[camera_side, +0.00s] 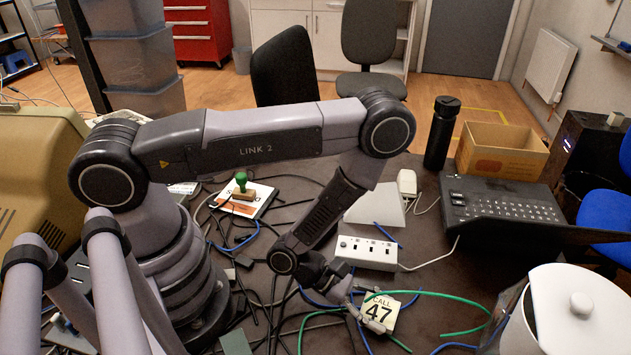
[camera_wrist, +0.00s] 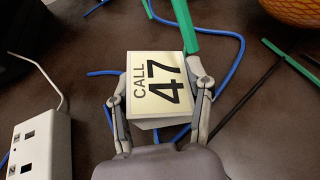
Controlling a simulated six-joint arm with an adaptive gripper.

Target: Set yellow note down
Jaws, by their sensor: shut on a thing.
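The yellow note (camera_side: 382,311) is a pale yellow square block marked "CALL 47". It shows large in the wrist view (camera_wrist: 153,84), with its printed face toward the camera. My gripper (camera_side: 366,312) is low over the front middle of the table; in the wrist view its two fingers (camera_wrist: 158,85) are closed on the left and right sides of the note. I cannot tell whether the note touches the table. Part of its lower edge is hidden by the gripper.
Green cable (camera_side: 440,294) and blue cables run around the note. A white socket box (camera_side: 366,252) lies behind it. A black laptop (camera_side: 508,208), black bottle (camera_side: 441,133) and white lidded pot (camera_side: 575,310) stand to the right. A green-handled stamp (camera_side: 242,186) lies further left.

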